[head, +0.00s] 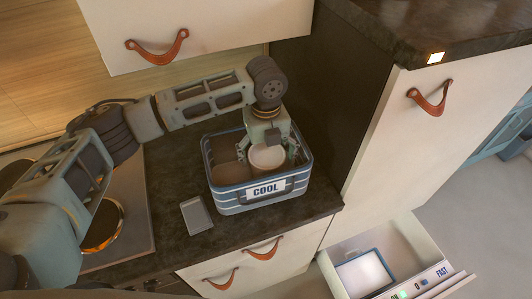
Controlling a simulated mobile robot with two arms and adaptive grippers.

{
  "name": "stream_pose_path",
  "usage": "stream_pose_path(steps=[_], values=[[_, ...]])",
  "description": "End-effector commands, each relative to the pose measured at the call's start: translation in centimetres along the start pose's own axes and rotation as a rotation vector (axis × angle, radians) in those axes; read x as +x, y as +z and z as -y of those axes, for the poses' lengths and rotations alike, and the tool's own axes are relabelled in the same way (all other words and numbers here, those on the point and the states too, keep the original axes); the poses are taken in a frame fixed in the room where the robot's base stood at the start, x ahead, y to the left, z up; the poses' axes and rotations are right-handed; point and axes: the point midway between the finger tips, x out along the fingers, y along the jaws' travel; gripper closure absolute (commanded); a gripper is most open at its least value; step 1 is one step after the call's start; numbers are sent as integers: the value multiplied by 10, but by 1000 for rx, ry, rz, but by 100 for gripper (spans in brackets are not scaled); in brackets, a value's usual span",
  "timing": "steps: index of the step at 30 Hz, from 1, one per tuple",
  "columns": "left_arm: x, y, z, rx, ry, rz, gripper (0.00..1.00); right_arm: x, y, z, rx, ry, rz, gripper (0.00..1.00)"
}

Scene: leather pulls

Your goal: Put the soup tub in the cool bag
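The cool bag (225,201) is a blue and white striped open box with a "COOL" label, standing on the dark counter. The soup tub (267,159) is a pale round tub with a white top, inside the bag's opening on its right side. My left gripper (268,152) points down into the bag, with one finger on each side of the tub, and looks shut on it. The tub's underside is hidden, so I cannot tell whether it touches the bag's floor. My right gripper is not in view.
A small grey slab (196,216) lies on the counter left of the bag. A hob (122,205) with a glowing ring is further left. A tall cabinet (415,130) stands close on the right. An open drawer (385,262) with switches is at lower right.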

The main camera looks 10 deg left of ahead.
Motion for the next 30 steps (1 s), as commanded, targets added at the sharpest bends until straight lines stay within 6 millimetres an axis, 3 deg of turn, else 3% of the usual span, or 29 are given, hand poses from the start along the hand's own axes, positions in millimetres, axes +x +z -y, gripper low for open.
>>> stream_pose_path(steps=[11,16,30], values=[[-1,0,0,0,0,0,6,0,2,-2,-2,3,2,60],[-11,1,1,0,-3,2,6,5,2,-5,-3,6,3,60],[-102,0,1,0,-3,2,6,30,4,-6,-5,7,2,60]])
